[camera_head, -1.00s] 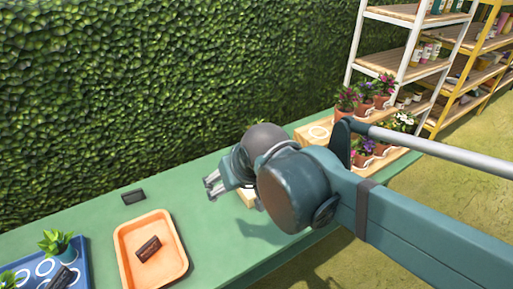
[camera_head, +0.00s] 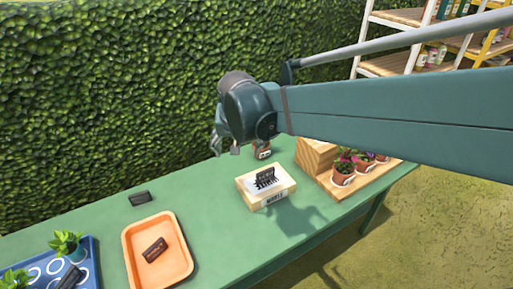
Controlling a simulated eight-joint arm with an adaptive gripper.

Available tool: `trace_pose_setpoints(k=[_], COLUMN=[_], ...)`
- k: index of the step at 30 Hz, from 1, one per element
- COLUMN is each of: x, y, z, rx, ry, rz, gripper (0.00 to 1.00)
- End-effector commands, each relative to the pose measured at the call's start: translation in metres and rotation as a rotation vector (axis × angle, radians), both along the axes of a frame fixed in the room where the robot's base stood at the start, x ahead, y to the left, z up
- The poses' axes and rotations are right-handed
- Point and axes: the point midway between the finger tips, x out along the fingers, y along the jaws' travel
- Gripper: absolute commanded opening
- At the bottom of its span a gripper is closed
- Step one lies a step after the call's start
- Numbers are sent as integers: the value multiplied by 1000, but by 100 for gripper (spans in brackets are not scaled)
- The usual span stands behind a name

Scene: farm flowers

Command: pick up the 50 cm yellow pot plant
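I see no plant in a clearly yellow pot. A leafy green plant (camera_head: 67,245) stands on the blue tray (camera_head: 93,268) at the lower left, with another green plant (camera_head: 14,280) cut by the picture's edge. Potted flowers, including a purple-pink one (camera_head: 344,168), stand in terracotta pots on a wooden stepped stand (camera_head: 315,155) at the right, partly hidden by my arm. My gripper (camera_head: 225,147) hangs above the far side of the green table, with its fingers apart and nothing seen between them. It is away from all the plants.
An orange tray (camera_head: 184,268) holds a dark block (camera_head: 154,249). Another dark block (camera_head: 140,198) lies behind it. A wooden box with a black-toothed item (camera_head: 266,180) stands mid-table; a small orange-brown object (camera_head: 263,152) is behind it. A hedge (camera_head: 110,90) borders the back.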

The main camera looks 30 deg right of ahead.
Motion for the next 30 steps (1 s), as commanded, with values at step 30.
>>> trace_pose_setpoints(k=[30], x=[132], y=[-92], z=[-47], rx=[31], ry=[80], rz=[-512], gripper=[69])
